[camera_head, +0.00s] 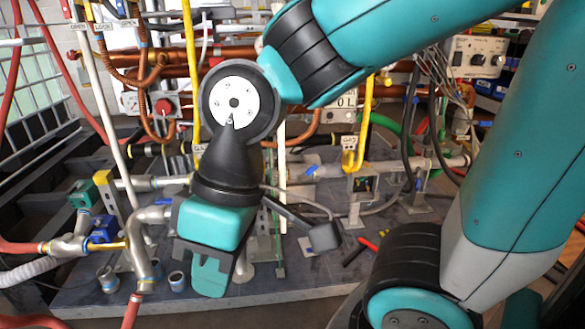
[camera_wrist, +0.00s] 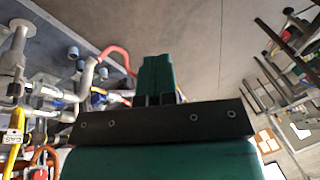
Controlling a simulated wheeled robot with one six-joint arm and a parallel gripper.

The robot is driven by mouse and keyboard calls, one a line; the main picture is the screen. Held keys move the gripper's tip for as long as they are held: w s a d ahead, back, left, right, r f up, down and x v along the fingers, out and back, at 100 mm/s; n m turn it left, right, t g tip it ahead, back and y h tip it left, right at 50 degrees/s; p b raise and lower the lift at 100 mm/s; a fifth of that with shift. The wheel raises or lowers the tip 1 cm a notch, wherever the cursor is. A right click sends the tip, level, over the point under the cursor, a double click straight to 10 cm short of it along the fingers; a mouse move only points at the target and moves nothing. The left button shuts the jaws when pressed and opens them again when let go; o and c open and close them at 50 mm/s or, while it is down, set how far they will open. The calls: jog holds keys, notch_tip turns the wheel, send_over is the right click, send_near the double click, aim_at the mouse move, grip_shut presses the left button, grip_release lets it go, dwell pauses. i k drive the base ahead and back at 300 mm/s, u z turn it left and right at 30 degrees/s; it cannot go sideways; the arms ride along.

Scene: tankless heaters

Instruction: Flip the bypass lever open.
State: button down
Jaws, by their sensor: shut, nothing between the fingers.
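My gripper (camera_head: 210,280) hangs fingers down in front of the pipework, left of the middle in the head view. Its teal fingers are together and empty; they also show in the wrist view (camera_wrist: 157,75). No lever is clearly marked as bypass, so I cannot tell which one it is. A yellow lever (camera_head: 108,246) stands by a blue valve part (camera_head: 104,229) to the left of my gripper, apart from it. A small blue handle (camera_head: 311,170) sits on the horizontal pipe to the right, also apart. My wrist and gripper hide the pipework behind them.
A dark base slab (camera_head: 300,278) carries the pipes. Short upright pipe stubs (camera_head: 177,281) and a red hose (camera_head: 131,312) are at lower left. Red and black tools (camera_head: 368,244) lie at right. White vertical pipe (camera_head: 103,100) and copper pipes (camera_head: 185,57) crowd the back.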

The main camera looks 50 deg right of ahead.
aim_at(313, 167)
jog(key=z, duration=0.15)
jog(key=i, duration=1.1)
jog(key=z, duration=0.2)
